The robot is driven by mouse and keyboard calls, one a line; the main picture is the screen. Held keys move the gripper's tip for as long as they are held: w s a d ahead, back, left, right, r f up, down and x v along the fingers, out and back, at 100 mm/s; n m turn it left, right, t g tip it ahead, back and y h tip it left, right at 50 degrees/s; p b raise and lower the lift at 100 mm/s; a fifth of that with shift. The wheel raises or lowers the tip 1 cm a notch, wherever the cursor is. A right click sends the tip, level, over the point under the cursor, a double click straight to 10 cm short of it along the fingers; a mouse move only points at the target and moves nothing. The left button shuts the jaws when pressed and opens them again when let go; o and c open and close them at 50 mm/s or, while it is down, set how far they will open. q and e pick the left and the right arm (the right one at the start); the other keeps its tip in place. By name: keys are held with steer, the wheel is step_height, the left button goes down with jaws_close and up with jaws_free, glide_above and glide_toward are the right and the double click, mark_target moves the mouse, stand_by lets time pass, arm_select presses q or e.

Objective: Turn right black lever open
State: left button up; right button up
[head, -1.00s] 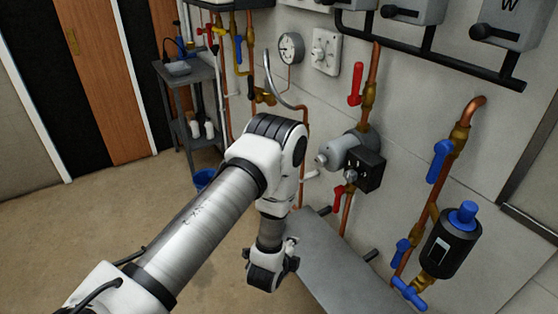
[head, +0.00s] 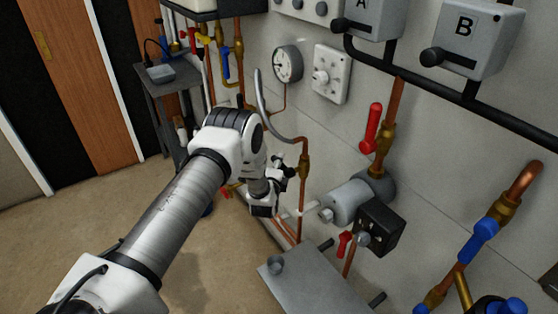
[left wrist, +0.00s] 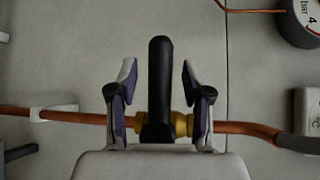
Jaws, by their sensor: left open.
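In the left wrist view a black lever (left wrist: 159,85) stands upright in the picture, across a copper pipe (left wrist: 75,117). Its foot is on a brass valve body (left wrist: 181,124). My left gripper (left wrist: 157,70) is open, with one finger on each side of the lever and a gap on both sides. In the head view my left gripper (head: 283,170) is close to the wall piping, left of the grey motor unit. It and my arm seem to hide that lever there. My right gripper is not in view.
A pressure gauge (head: 287,64) and a white wall box (head: 331,73) are above the gripper. A red lever (head: 373,128), the grey motor unit (head: 350,200) and a grey platform (head: 310,285) are to the right. Boxes with black handles (head: 447,57) hang higher. The floor (head: 60,240) at left is clear.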

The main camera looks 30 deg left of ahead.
arm_select(q)
steer(key=shift+x, duration=0.85)
steer(key=shift+s+r, duration=0.1)
steer(key=shift+s, duration=0.1)
steer(key=shift+d, duration=0.1)
jaws_close()
